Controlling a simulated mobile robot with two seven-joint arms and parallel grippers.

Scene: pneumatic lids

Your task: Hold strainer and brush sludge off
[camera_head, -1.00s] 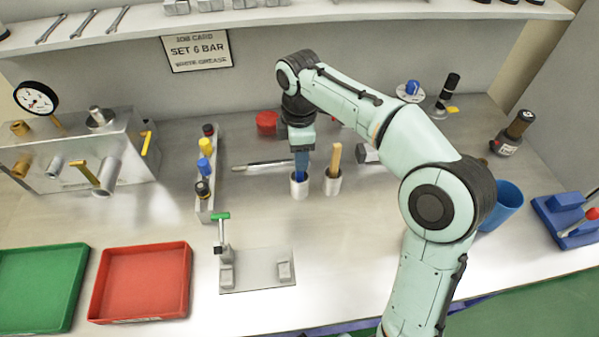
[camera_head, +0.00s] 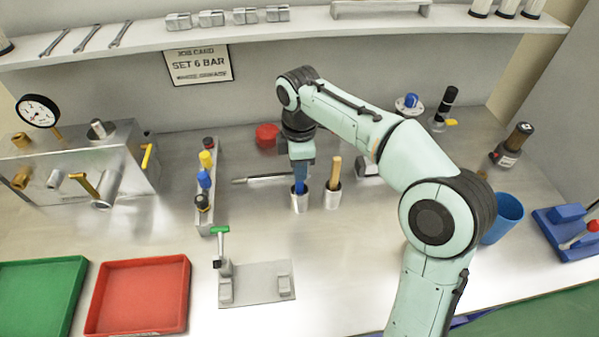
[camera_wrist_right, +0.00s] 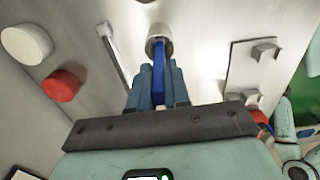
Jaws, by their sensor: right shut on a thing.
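I cannot pick out a strainer with certainty. My left gripper is not in view.
A metal plate with blocks and a green-handled clamp (camera_head: 260,281) lies in front. Red (camera_head: 140,297) and green (camera_head: 35,295) trays are at left. A rod (camera_head: 265,179) and a red cap (camera_head: 267,135) lie behind. A blue bin (camera_head: 503,220) stands right of my arm.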

